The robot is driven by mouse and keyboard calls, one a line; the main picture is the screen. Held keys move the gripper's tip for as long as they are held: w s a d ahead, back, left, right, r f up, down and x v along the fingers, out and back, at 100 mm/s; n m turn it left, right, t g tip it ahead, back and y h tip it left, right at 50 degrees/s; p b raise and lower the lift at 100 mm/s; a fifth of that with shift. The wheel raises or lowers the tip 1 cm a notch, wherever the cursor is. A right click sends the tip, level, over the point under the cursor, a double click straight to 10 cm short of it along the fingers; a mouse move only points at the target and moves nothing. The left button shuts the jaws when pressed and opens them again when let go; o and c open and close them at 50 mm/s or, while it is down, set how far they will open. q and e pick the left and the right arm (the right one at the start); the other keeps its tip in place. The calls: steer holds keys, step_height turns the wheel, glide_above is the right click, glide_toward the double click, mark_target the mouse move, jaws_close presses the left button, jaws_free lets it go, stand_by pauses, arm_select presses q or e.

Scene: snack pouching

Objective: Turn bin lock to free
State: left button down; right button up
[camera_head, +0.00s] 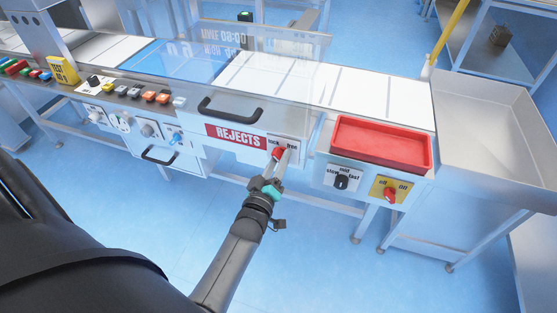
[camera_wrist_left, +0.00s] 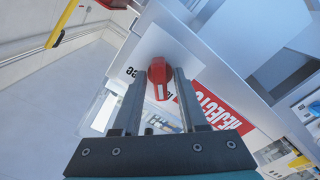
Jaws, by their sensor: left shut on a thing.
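The bin lock is a red knob (camera_head: 277,154) on a pale plate marked "lock" and "free", at the right end of the red REJECTS label (camera_head: 236,137). My left gripper (camera_head: 279,166) reaches up to it from below, its fingers shut on the knob. In the left wrist view the red knob (camera_wrist_left: 158,72) sits between the tips of the two dark fingers (camera_wrist_left: 160,84). The fingers partly cover the knob and plate, so which word the knob points to is hard to tell. My right gripper is not in view.
A black handle (camera_head: 230,113) is above the REJECTS label. To the right are a red tray (camera_head: 428,152), a black speed knob (camera_head: 342,181) and a red off/on switch (camera_head: 390,195). A clear guard (camera_head: 290,75) stands over the conveyor. The blue floor in front is open.

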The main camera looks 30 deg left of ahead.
arm_select(q)
steer(key=m+p, duration=0.1)
steer(key=m, duration=0.3)
steer(key=shift+m, duration=0.3)
steer(key=m+p, duration=0.1)
steer(key=m, duration=0.2)
steer(key=shift+m, duration=0.3)
steer(key=m, duration=0.4)
steer(key=shift+a, duration=0.1)
steer(key=m, duration=0.5)
steer(key=c, duration=0.8)
jaws_free()
steer(key=shift+s, duration=0.1)
